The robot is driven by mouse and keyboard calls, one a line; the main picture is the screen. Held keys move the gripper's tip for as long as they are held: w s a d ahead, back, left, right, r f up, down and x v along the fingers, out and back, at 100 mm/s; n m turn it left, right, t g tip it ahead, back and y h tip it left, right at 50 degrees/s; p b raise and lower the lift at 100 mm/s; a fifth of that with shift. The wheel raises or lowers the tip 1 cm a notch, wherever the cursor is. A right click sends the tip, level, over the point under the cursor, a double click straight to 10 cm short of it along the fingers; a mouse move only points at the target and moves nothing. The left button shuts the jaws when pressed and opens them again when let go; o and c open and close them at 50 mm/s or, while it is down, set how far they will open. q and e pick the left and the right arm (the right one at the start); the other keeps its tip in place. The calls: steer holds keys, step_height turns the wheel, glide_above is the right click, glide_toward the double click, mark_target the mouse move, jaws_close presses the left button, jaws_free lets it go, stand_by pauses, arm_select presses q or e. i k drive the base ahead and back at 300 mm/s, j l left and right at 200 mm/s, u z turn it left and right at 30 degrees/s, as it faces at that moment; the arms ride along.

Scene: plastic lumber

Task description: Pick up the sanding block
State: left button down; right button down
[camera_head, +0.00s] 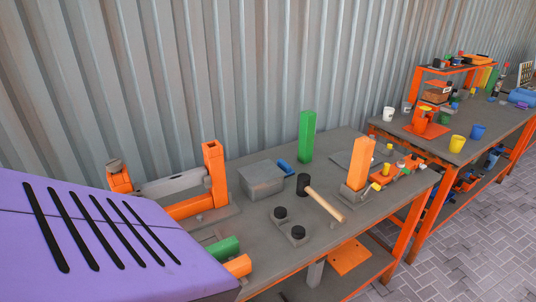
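I cannot tell for sure which object is the sanding block. Two small grey pieces with round black tops, a rear one (280,214) and a front one (298,234), sit on the near workbench (262,243). A small blue item (286,167) lies behind a grey box (262,180) on the same bench. Neither of my grippers shows in the head view.
A mallet (325,203) lies right of the black-topped pieces. A green post (307,137) and an orange post (361,163) stand upright. A purple slotted housing (100,240) fills the lower left. A second bench (478,130) holds cups and tools.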

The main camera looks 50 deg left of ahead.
mark_target(286, 169)
steer(key=u, duration=1.45)
steer(key=i+l+u, duration=0.1)
steer(key=l, duration=0.35)
steer(key=i+l+u, duration=0.1)
steer(key=i+l, duration=0.15)
steer(key=l, duration=0.2)
steer(key=i+l+u, duration=0.15)
steer(key=l, duration=0.3)
steer(key=i+l+u, duration=0.1)
steer(key=l, duration=0.4)
steer(key=i+l+u, duration=0.1)
steer(key=l, duration=0.35)
